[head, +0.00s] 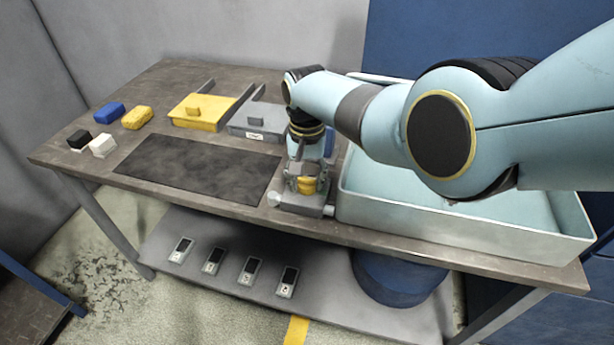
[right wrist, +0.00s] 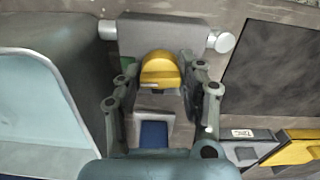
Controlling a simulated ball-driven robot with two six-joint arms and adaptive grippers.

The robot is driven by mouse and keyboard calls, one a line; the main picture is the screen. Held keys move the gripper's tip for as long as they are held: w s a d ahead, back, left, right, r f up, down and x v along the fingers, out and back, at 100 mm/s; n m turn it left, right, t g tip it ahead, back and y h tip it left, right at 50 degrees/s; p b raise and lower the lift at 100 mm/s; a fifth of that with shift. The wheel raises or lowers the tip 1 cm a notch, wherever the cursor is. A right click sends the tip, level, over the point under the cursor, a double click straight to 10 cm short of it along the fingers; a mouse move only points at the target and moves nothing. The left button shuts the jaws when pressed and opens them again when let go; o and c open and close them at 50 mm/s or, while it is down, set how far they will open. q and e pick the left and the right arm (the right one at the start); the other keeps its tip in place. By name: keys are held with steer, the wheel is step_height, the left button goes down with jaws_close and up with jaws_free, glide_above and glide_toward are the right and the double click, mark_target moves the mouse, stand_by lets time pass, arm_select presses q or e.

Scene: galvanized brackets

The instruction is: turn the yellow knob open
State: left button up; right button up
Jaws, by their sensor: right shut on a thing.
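The yellow knob (head: 307,185) sits on a small grey block-shaped fixture (head: 290,205) at the front edge of the table, just left of the big bin. My right gripper (head: 306,172) reaches down over it, its fingers on either side of the knob. In the right wrist view the yellow knob (right wrist: 160,70) lies between the two fingertips of my right gripper (right wrist: 162,76), which is shut on it. The fingers hide part of the knob and fixture in the head view. My left gripper is not in view.
A large pale-blue-lined bin (head: 460,225) stands right of the fixture. A dark mat (head: 200,170) lies to its left. Behind are a yellow box (head: 205,112) and a grey box (head: 255,120). Blue (head: 109,113) and yellow (head: 138,118) blocks sit at the left. Several small devices lie on the lower shelf (head: 210,285).

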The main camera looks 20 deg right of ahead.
mark_target(307, 178)
steer(key=shift+m, duration=0.6)
steer(key=o, duration=1.2)
steer(key=shift+c, duration=0.2)
step_height(307, 178, up, 12)
